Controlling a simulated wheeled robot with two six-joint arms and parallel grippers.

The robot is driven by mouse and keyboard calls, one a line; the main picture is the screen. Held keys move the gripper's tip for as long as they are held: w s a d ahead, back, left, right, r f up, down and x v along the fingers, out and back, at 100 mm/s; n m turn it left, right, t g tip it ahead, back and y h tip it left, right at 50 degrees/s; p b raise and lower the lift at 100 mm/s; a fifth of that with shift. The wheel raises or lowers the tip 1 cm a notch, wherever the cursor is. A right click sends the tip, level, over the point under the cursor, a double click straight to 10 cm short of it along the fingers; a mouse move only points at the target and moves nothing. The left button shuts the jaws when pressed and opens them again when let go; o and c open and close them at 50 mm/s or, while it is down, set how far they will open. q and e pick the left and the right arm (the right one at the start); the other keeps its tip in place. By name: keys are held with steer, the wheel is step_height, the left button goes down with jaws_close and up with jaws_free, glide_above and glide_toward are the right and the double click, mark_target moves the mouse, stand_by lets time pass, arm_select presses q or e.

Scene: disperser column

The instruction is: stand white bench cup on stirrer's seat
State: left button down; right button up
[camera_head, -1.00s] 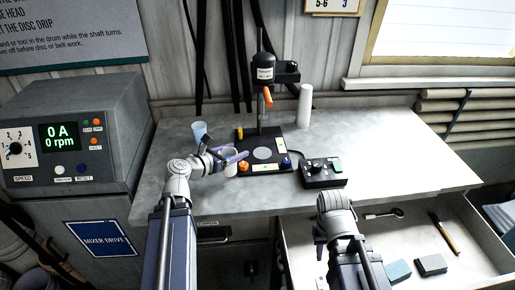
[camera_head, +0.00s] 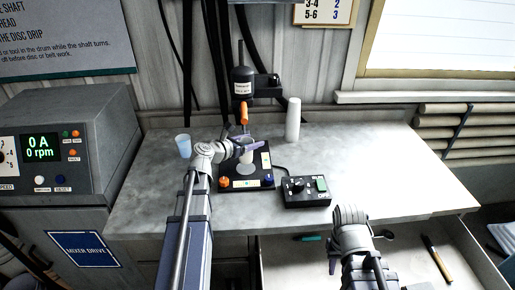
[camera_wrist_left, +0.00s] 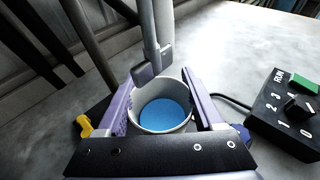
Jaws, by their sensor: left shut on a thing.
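The white bench cup (camera_wrist_left: 165,122), with blue contents, is upright between the two fingers of my left gripper (camera_wrist_left: 165,110), which is shut on it in the left wrist view. In the head view the cup (camera_head: 246,157) is partly hidden by my left gripper (camera_head: 243,146). It is over the dark base (camera_head: 240,181) of the stirrer (camera_head: 243,82). The stirrer's shaft (camera_wrist_left: 151,40) comes down at the cup's far side. The round seat is mostly hidden, and I cannot tell whether the cup touches it. My right gripper (camera_head: 352,218) is over the front of the bench, its fingers unclear.
A pale blue cup (camera_head: 183,146) stands left of the stirrer, and a white cylinder (camera_head: 293,119) behind right. A black control box (camera_head: 305,192) sits right of the base. An open drawer (camera_head: 390,262) is at the front right. The bench's right side is clear.

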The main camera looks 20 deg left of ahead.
arm_select(q)
steer(key=shift+s+f, duration=0.1)
steer(key=shift+f, duration=0.1)
step_height(320, 180, down, 3)
steer(key=b, duration=0.3)
steer(key=shift+f+b, duration=0.2)
steer(key=shift+b, duration=0.15)
steer(key=shift+r, duration=0.15)
jaws_free()
